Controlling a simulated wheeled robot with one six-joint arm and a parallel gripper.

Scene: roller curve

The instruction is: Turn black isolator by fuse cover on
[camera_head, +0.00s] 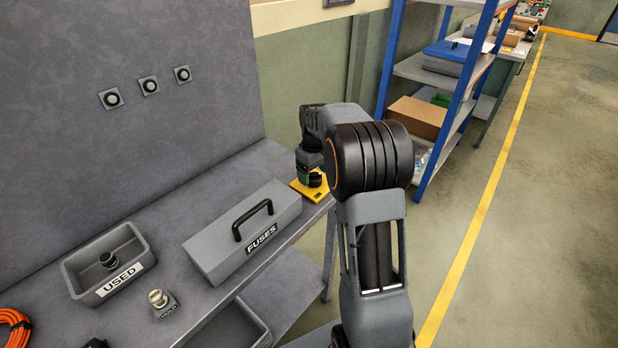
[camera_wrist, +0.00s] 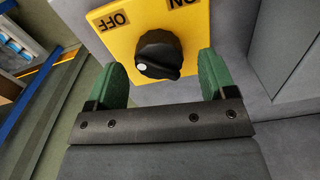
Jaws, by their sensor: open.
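The black isolator knob (camera_wrist: 158,52) stands on a yellow plate (camera_wrist: 105,18) in the wrist view. The plate reads OFF at upper left and ON at upper right, both upside down. The knob's white mark lies at its lower left, on the OFF side. My gripper (camera_wrist: 161,66) is open, its green fingers left and right of the knob with a gap on each side. In the head view my gripper (camera_head: 311,178) is over the yellow plate (camera_head: 325,190) and hides the knob. The grey fuse cover (camera_head: 215,247), marked FUSES, is left of the plate.
The fuse cover's black handle (camera_head: 252,219) stands up close to my gripper's left. A USED bin (camera_head: 132,281) and a small knob on a HOLD block (camera_head: 160,301) are further left on the bench. A blue-framed shelf (camera_head: 462,95) stands behind, to the right.

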